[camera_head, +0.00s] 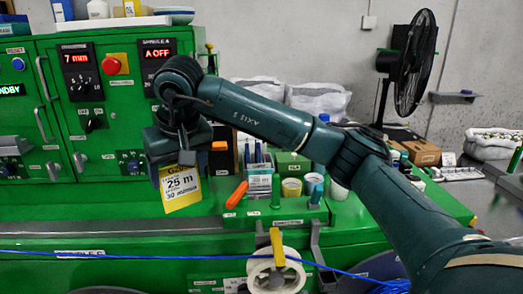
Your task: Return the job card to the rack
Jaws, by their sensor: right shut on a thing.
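The job card (180,190) is yellow and white with printed text, reading "25 m" in large type. It hangs below my right gripper (182,158), which is shut on its top edge. The card is slightly tilted and in front of the green machine's lower front and bench. My right arm comes in from the right and crosses the middle of the view. My left gripper is not in view. I cannot tell for certain which holder is the card rack.
A green machine (120,97) with knobs and displays stands behind the gripper. Right of the card are an orange-handled tool (237,195), small cups (291,187) and a green box (293,164). A blue cable (130,256) runs along the front past a white spool (277,271).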

